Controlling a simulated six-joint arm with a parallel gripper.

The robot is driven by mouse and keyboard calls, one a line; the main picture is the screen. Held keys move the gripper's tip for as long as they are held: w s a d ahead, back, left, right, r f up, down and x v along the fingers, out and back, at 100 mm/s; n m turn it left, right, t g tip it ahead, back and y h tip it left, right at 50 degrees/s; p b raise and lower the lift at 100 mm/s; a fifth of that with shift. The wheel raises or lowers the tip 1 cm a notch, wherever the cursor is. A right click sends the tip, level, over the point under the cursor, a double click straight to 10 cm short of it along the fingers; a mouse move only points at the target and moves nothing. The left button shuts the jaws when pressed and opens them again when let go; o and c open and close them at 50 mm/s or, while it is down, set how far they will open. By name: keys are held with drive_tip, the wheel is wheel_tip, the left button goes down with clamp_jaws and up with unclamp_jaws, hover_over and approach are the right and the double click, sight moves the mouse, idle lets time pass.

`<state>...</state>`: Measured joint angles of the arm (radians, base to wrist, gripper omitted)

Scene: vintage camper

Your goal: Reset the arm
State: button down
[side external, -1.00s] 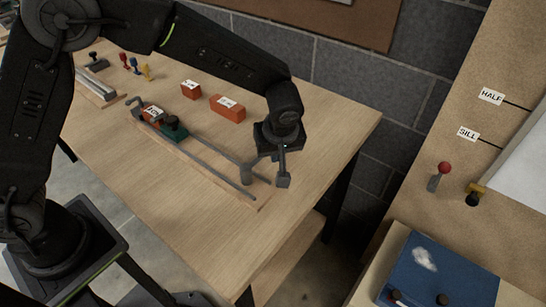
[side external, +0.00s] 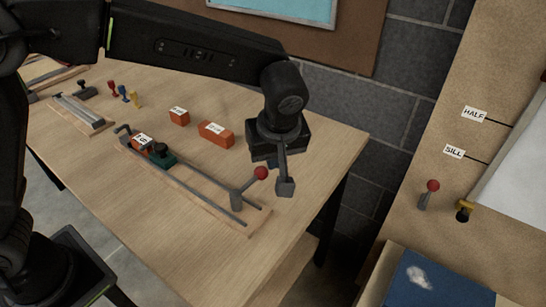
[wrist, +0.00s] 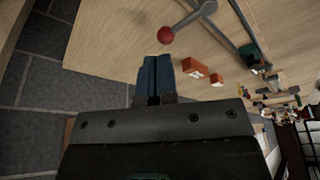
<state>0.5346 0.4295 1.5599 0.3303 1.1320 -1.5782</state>
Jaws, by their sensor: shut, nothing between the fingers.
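My gripper (side external: 285,187) hangs over the right end of the wooden table (side external: 300,232), shut and empty. In the wrist view the gripper (wrist: 154,62) shows its two blue-grey fingers together with nothing between them. A grey lever with a red ball knob (side external: 261,173) stands at the near end of a twin-rod rail, just left of the gripper in the side view. The red knob (wrist: 165,34) also shows in the wrist view, a little beyond the fingertips and apart from them.
A green carriage (side external: 161,156) with a labelled orange block (side external: 142,142) sits on the rail. Two labelled orange blocks (side external: 216,134) (side external: 179,116) stand behind it. Small coloured pegs (side external: 123,93) are at the far left. A board with another red-knobbed lever (side external: 428,193) is at right.

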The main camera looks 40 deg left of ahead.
drive_tip(key=s+a+r+m+t+h, duration=0.1)
drive_tip(key=s+a+r+m, duration=0.25)
drive_tip(key=a, duration=0.25)
drive_tip(key=s+a+r+m+h, duration=0.1)
drive_tip(key=s+a+r+m, duration=0.1)
drive_tip(key=s+a+r, duration=0.35)
drive_tip(key=s+a+f+m+t, duration=0.1)
drive_tip(key=s+a+m, duration=0.4)
drive_tip(key=s, duration=0.5)
drive_tip(key=shift+s+a+f+t+h, duration=0.2)
drive_tip(key=shift+s+a+t+h, duration=0.15)
drive_tip(key=shift+a+t, duration=0.5)
